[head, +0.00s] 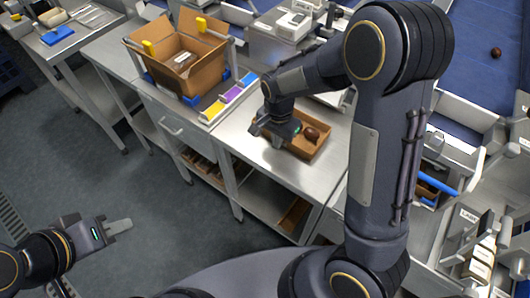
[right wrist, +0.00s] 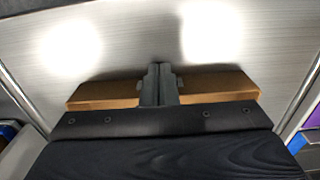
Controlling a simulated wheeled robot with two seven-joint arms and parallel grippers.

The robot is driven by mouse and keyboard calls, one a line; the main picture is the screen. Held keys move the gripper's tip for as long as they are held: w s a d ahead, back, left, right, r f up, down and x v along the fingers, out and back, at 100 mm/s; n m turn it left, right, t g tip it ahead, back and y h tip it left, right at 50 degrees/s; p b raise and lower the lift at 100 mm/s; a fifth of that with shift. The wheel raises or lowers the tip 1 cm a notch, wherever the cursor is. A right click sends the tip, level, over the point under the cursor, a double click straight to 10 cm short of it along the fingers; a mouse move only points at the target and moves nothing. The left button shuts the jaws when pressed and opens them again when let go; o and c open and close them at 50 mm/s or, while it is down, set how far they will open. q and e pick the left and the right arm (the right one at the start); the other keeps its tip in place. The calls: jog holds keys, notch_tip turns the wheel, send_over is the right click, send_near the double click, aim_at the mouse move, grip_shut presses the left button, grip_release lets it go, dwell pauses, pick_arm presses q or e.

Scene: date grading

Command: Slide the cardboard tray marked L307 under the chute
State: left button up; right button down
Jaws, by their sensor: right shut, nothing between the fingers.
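A small brown cardboard tray (head: 322,147) sits on the metal bench in the head view, with a dark brown date (head: 311,133) inside. No L307 marking is readable. My right gripper (head: 279,137) is down at the tray's left side. In the right wrist view its closed fingers (right wrist: 160,84) overlap the middle of the tray's long brown side (right wrist: 215,84); nothing is between them. I cannot tell whether they touch the tray. The chute cannot be made out clearly; my right arm covers part of that area. My left gripper (head: 118,227) is empty over the floor, its fingers seen edge-on.
A large open cardboard box (head: 196,72) stands on the bench to the left, beside yellow, purple and blue strips (head: 232,93). Grey machines (head: 296,20) stand behind. A blue conveyor (head: 475,40) runs at the right. The bench top (head: 250,155) left of the tray is bare.

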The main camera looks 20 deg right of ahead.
jog(key=w+d, duration=0.4)
jog(key=d, duration=0.1)
jog(key=w+d, duration=0.2)
jog(key=d, duration=0.1)
jog(key=shift+w, duration=0.1)
